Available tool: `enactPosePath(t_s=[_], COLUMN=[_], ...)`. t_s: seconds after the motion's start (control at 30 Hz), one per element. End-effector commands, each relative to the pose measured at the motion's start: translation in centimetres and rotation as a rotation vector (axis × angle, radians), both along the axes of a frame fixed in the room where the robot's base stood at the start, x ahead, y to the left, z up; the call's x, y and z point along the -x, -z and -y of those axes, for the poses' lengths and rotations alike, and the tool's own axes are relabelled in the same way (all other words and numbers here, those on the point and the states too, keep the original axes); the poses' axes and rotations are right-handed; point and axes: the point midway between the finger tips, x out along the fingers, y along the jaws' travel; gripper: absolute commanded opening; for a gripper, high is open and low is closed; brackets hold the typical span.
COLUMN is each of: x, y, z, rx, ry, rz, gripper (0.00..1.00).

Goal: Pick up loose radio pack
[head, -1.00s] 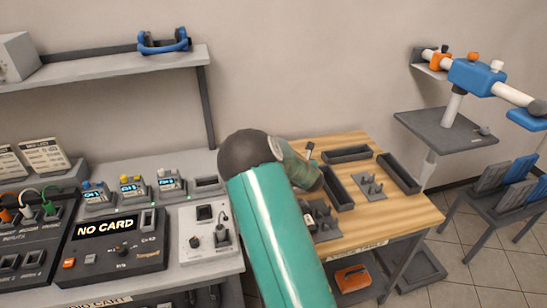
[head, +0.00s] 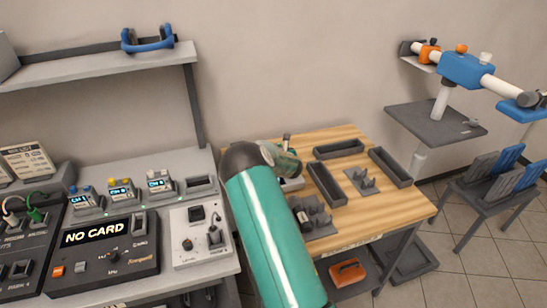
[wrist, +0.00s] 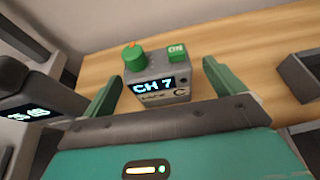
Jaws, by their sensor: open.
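A grey radio pack (wrist: 155,83) with a lit "CH 7" display, a letter C, a green knob and a green ON button is in the wrist view. It rests on the wooden table (head: 400,205). My gripper (wrist: 167,90) is open, with one green finger on each side of the pack and visible room on both sides. In the head view my gripper (head: 284,160) is over the back left part of the table. My arm and gripper mostly hide the pack there.
Dark trays (head: 338,149) and small metal fixtures (head: 363,181) stand on the table. Several similar packs (head: 120,190) sit on the console at left, beside a "NO CARD" unit (head: 100,245). A dark unit with a lit display (wrist: 28,112) is close at left in the wrist view.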

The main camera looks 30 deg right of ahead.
Motion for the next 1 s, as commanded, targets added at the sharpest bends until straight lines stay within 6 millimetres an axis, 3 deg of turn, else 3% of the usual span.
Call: enactPosePath(t_s=[0.27, 0.57, 0.83, 0.87, 1.0], x=[-3.5, -4.0, -4.0, -4.0, -4.0], y=[1.5, 1.7, 1.7, 1.7, 1.6], z=[0.9, 1.0, 1.0, 1.0, 1.0], rx=[0.0, 0.0, 0.0, 0.0, 0.0], ry=[0.0, 0.0, 0.0, 0.0, 0.0], rz=[0.001, 0.0, 0.0, 0.0, 0.001], gripper=[0.95, 0.95, 0.45, 0.41, 0.41])
